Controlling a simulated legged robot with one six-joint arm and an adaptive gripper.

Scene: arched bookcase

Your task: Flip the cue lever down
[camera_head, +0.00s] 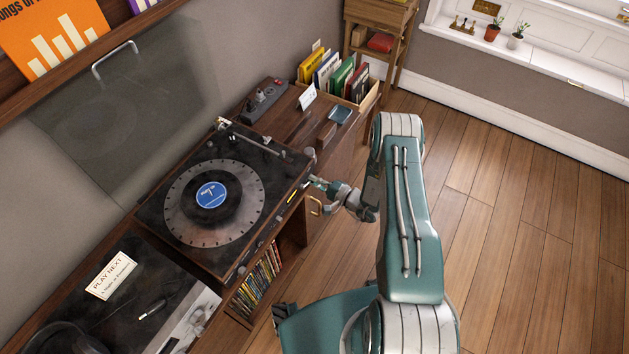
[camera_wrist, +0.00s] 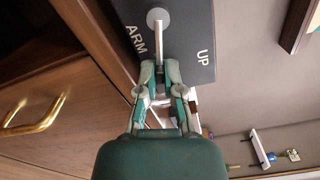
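The cue lever (camera_wrist: 159,42) shows in the wrist view as a thin pale stem with a round grey knob. It lies against a dark plate marked "ARM" and "UP". My gripper (camera_wrist: 160,72) is at the lever's lower end, with one fingertip on each side of the stem. The gap between the fingertips is narrow; I cannot tell whether they touch the lever. In the head view my gripper (camera_head: 316,183) is at the right front edge of the turntable (camera_head: 276,165), and the lever is too small to make out there.
A record with a blue label (camera_head: 211,195) lies on the platter. A brass handle (camera_wrist: 32,118) is on the wooden cabinet close to my gripper. A box of records (camera_head: 370,98) stands farther back. The floor (camera_head: 510,220) to the right is clear.

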